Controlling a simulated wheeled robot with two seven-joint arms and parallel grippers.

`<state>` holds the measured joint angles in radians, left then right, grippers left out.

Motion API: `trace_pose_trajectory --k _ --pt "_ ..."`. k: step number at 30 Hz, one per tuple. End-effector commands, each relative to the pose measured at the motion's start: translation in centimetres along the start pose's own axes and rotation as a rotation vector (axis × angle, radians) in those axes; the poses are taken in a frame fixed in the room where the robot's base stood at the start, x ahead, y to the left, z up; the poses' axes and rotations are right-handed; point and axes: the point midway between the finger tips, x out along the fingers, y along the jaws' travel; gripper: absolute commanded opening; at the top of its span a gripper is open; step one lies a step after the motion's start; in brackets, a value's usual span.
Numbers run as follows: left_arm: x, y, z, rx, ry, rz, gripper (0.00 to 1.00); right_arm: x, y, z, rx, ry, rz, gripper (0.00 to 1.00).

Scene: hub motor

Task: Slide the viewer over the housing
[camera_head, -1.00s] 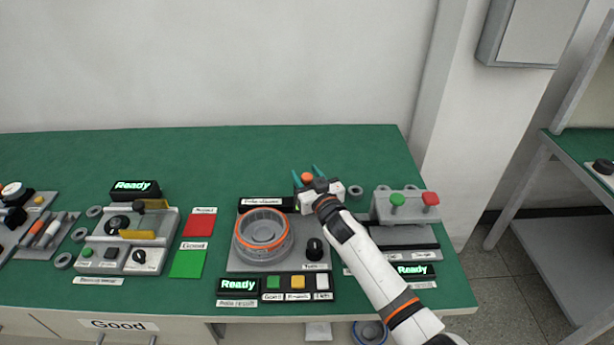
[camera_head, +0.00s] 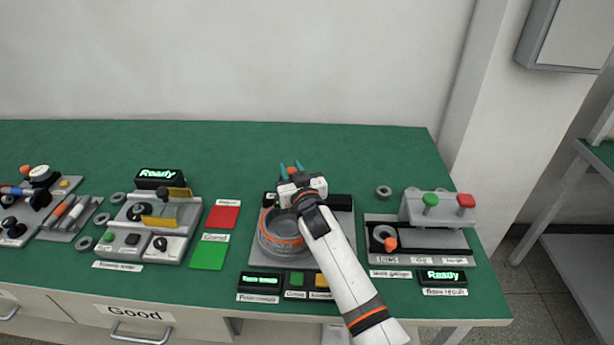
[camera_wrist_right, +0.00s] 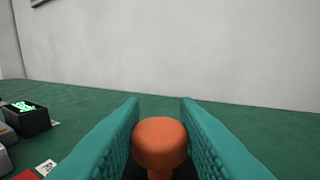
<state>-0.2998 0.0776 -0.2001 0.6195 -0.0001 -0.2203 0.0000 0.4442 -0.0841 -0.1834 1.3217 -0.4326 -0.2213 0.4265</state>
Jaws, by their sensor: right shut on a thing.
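The housing (camera_head: 268,236) is a round grey ring-shaped part with an orange band, on a grey station plate (camera_head: 262,257) in the head view. My right gripper (camera_head: 290,170) is behind it, above the back of the station, its teal fingers pointing away. The fingers are shut on an orange knob (camera_head: 293,171), which also shows between them in the wrist view (camera_wrist_right: 160,143). I take the knob to be the viewer's handle. The viewer's body is mostly hidden by my gripper and wrist. My right forearm covers the housing's right side. My left gripper is not in view.
A black rail (camera_head: 340,201) runs along the station's back. Right of it stands a gauge station (camera_head: 412,259) with green and red knobs. A grey ring (camera_head: 383,191) lies behind it. Green and red mats (camera_head: 208,256) lie left. The bench behind is clear.

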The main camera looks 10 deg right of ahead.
Motion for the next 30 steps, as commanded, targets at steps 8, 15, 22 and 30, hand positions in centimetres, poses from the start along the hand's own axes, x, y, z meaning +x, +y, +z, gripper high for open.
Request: trace_pose_trajectory --k 8,15,22,30 --pt "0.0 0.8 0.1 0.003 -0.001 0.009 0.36 0.1 0.6 -0.1 0.002 0.002 0.007 0.0" --pt "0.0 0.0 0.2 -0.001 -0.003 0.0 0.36 0.1 0.5 -0.1 0.002 0.002 0.006 0.49" --pt "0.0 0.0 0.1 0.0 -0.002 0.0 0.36 0.0 0.4 -0.1 0.001 0.002 0.004 0.49" --pt "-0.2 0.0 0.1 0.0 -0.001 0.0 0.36 -2.9 0.4 -0.1 0.0 0.003 0.004 0.49"
